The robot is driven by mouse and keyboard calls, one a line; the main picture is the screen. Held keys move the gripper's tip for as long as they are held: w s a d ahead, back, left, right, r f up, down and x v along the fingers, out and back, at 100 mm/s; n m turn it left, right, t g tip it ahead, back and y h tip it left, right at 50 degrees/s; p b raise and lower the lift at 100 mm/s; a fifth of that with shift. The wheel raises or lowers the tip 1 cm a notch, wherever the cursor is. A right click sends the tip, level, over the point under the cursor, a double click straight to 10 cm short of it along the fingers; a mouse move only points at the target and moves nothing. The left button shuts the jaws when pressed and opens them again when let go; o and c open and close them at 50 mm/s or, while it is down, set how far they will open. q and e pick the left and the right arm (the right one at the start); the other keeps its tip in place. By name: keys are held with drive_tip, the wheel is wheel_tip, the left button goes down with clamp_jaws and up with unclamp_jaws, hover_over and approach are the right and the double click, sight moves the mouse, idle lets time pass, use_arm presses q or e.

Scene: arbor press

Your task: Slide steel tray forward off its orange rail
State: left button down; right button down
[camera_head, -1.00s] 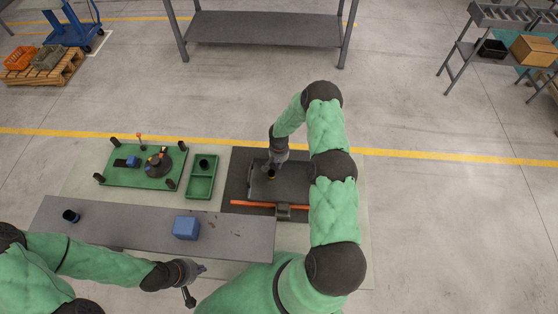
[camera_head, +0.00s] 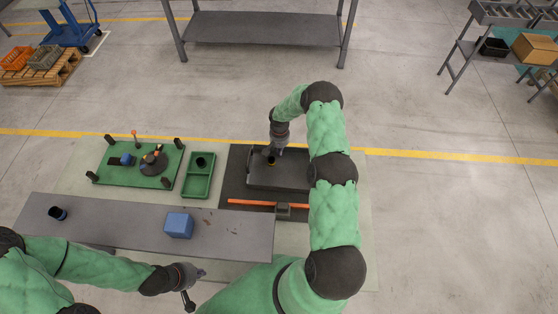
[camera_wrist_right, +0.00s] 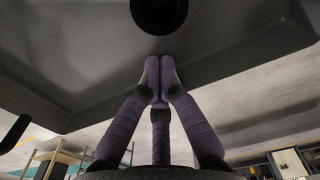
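The dark steel tray (camera_head: 290,178) lies on a dark base plate, with a clear strip between its near edge and the orange rail (camera_head: 250,203). My right gripper (camera_head: 278,150) is at the tray's far edge. In the right wrist view its purple fingers (camera_wrist_right: 160,65) are closed together against the grey tray (camera_wrist_right: 90,65); whether any tray edge is between them is hidden. My left gripper (camera_head: 200,273) is near the grey bench's front edge, apart from the tray; its opening is unclear.
A grey bench (camera_head: 115,225) in front carries a blue block (camera_head: 179,225) and a black cup (camera_head: 58,213). A green divided bin (camera_head: 198,176) and a green fixture plate (camera_head: 140,180) stand left of the tray.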

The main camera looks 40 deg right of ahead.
use_arm(q)
drive_tip(key=shift+f+b, duration=0.4)
drive_tip(key=shift+f, duration=0.25)
use_arm(e)
drive_tip(key=shift+w+d, duration=0.4)
drive_tip(key=shift+w, duration=0.15)
use_arm(q)
drive_tip(key=shift+r, duration=0.1)
use_arm(e)
drive_tip(key=shift+r, duration=0.2)
